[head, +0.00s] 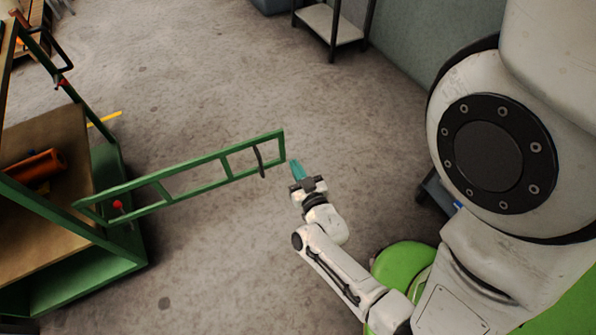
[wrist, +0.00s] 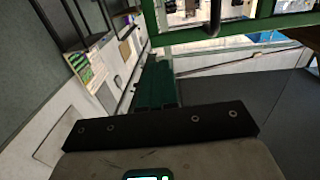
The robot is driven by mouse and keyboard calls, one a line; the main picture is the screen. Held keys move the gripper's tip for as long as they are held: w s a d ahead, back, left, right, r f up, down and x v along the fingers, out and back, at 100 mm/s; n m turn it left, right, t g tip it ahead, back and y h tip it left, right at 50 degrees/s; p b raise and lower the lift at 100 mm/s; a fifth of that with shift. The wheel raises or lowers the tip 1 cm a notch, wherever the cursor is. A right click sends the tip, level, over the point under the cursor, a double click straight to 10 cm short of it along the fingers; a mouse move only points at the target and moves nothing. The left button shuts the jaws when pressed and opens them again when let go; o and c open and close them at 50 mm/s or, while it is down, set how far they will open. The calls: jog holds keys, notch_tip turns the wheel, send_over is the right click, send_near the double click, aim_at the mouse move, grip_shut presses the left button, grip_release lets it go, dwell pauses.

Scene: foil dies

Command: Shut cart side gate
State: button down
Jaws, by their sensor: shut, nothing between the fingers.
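The green side gate (head: 205,173) is a ladder-like frame swung out from the cart, its free end toward my gripper. A dark handle (head: 259,161) sits near that free end. The green cart (head: 120,275) with brown wooden shelves stands at the left. My gripper (head: 296,168) is shut and empty, its teal fingers just right of the gate's free end. Whether they touch it, I cannot tell. In the wrist view the fingers (wrist: 156,82) point away from the camera, and a green gate bar (wrist: 235,28) crosses the top.
An orange-brown roll (head: 35,170) lies on the cart shelf. A yellow stick (head: 104,119) shows behind the cart. A small dark-legged shelf (head: 330,25) stands against the wall at the back. The grey floor between cart and shelf is clear.

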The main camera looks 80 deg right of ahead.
aim_at(279, 136)
jog(key=x, duration=1)
